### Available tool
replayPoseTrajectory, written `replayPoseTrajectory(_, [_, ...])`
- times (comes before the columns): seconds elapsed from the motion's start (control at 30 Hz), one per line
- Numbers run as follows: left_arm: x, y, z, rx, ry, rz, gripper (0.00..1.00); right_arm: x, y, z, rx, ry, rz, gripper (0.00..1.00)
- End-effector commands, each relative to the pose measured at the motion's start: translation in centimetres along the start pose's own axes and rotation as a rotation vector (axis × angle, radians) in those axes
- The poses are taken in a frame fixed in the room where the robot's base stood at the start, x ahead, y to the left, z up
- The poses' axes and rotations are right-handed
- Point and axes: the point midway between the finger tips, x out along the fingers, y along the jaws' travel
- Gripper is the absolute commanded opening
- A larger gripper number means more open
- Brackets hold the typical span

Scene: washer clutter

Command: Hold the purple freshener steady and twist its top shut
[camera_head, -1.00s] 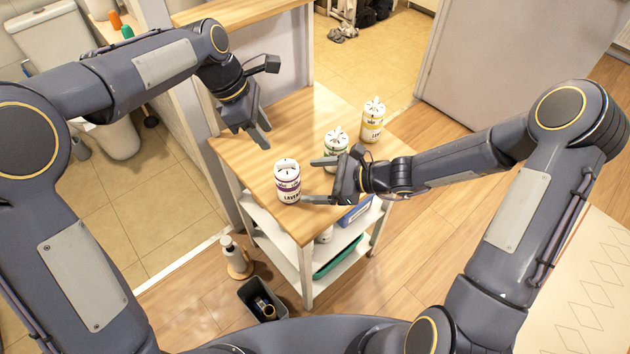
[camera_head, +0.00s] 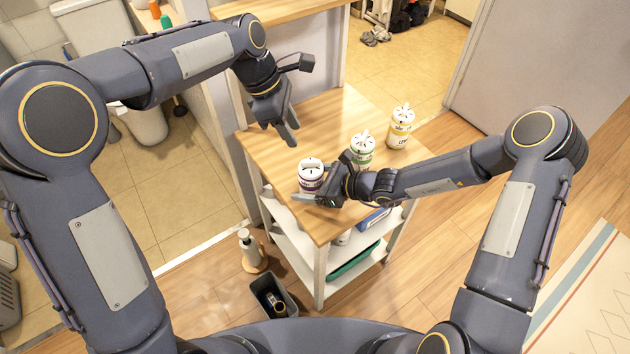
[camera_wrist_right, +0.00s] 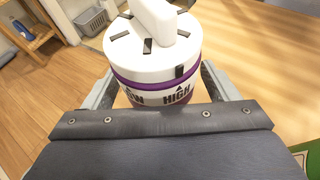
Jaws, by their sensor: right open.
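The purple freshener (camera_head: 311,174) is a white canister with a purple band, standing upright near the front of the wooden tabletop (camera_head: 320,225). In the right wrist view its white slotted top (camera_wrist_right: 150,40) has a raised ridge, with "HIGH" printed below the purple band (camera_wrist_right: 160,87). My right gripper (camera_head: 305,190) is open, with its fingers on either side of the freshener; contact cannot be made out. The right wrist view shows its fingers (camera_wrist_right: 160,88) flanking the body. My left gripper (camera_head: 294,136) is open and empty, above and behind the freshener.
A green-banded canister (camera_head: 362,148) and a yellow-banded canister (camera_head: 400,128) stand farther right on the tabletop, the green one close to my right wrist. A dark bin (camera_head: 273,296) and a soap bottle (camera_head: 250,248) are on the floor. The tabletop's back left is clear.

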Motion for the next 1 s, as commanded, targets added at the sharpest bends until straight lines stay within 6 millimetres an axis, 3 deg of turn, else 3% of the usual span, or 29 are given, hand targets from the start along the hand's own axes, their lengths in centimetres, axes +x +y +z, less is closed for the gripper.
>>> replayPoseTrajectory(0.13, [0.00,0.00,0.00,0.000,0.000,0.000,0.36,-0.02,0.00,0.01,0.000,0.000,0.000,0.78])
replayPoseTrajectory(0.5, [0.00,0.00,0.00,0.000,0.000,0.000,0.36,-0.06,-0.01,0.00,0.000,0.000,0.000,0.30])
replayPoseTrajectory(0.93, [0.00,0.00,0.00,0.000,0.000,0.000,0.36,-0.06,-0.01,0.00,0.000,0.000,0.000,0.29])
replayPoseTrajectory(1.0, [0.08,-0.01,0.08,-0.001,0.004,-0.001,0.29,-0.06,-0.01,0.00,0.000,0.000,0.000,0.29])
